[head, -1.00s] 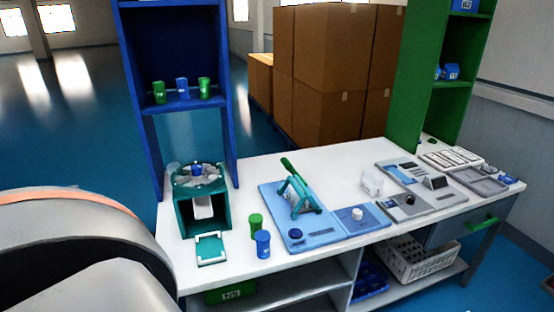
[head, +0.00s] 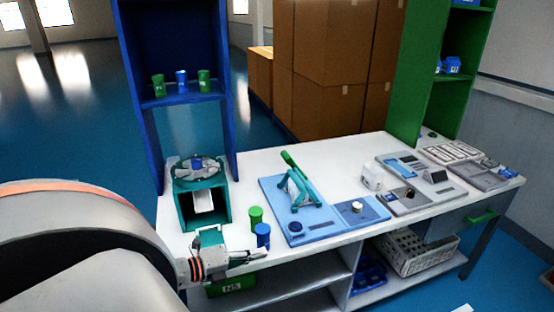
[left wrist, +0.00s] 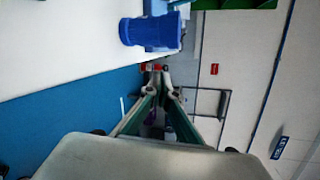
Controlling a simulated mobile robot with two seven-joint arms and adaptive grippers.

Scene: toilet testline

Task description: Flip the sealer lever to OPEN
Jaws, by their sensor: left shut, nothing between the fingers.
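The sealer (head: 296,190) is a green frame with a long green lever (head: 289,160), on a light blue base plate (head: 272,205) in the middle of the bench. The lever points up and leans to the left and back. My left gripper (head: 264,254) is at the bench's front edge, in front of the blue canister and apart from the lever. Its fingers are closed with nothing between them. In the left wrist view its fingertips (left wrist: 161,76) come together just below the blue canister (left wrist: 150,32). My right gripper is not in view.
A green canister (head: 255,216) and a blue canister (head: 263,235) stand between my left gripper and the sealer plate. A teal carousel machine (head: 186,211) stands on the left. A dial unit (head: 362,211) and grey devices (head: 437,187) are on the right.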

